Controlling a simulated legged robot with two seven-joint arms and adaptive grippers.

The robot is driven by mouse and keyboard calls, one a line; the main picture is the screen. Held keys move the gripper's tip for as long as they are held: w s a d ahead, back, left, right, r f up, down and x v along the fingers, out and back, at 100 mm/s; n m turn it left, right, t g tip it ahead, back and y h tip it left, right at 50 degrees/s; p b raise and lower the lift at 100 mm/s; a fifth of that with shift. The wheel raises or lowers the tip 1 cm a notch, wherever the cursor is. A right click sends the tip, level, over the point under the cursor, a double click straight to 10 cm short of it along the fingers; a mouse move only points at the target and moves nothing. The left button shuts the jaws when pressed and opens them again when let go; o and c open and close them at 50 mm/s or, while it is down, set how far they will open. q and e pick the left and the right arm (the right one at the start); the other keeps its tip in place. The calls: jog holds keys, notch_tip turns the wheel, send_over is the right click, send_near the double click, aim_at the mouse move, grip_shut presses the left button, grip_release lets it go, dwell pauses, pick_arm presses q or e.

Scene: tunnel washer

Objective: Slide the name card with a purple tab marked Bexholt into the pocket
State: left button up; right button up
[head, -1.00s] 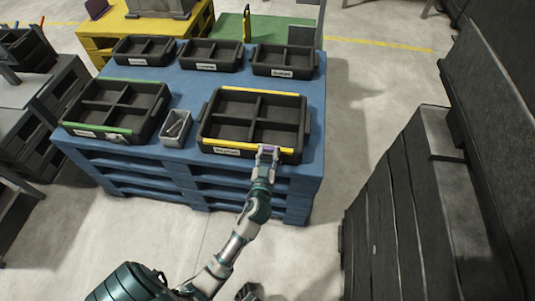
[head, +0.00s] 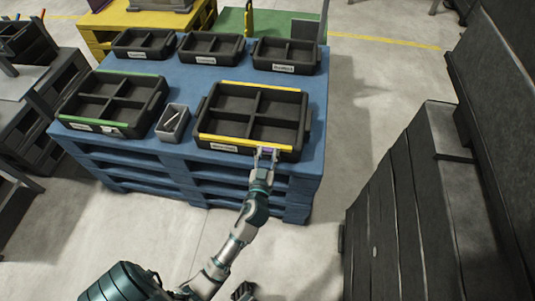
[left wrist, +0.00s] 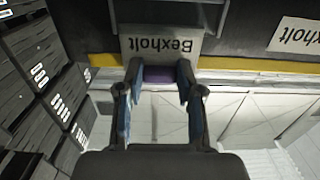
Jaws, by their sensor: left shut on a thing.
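My left gripper (head: 266,153) is shut on the purple tab (left wrist: 158,74) of a white name card (left wrist: 160,48). The card reads Bexholt, upside down in the left wrist view. In the head view the gripper is at the right part of the front edge of the black tray with yellow strips (head: 205,119). In the left wrist view the card overlaps the yellow strip and lies against the dark tray front.
The tray stands on a blue pallet stack (head: 183,150). A small grey bin (head: 172,123) and a green-edged tray (head: 113,129) are to its left. Several smaller trays stand behind. Dark stacked blocks (head: 412,190) rise at right. The floor in front is mostly clear.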

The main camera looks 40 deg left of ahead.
pick_arm(q)
jog(key=shift+a+f, duration=0.15)
jog(key=shift+a, duration=0.35)
jog(key=shift+d, duration=0.15)
jog(key=shift+d, duration=0.15)
jog(key=shift+f, duration=0.1)
dwell(0.3)
jog(key=shift+f+b, duration=0.25)
jog(key=shift+b, duration=0.15)
jog(key=shift+f, duration=0.1)
jog(key=shift+f+b, duration=0.35)
jog(key=shift+f, duration=0.05)
dwell(0.3)
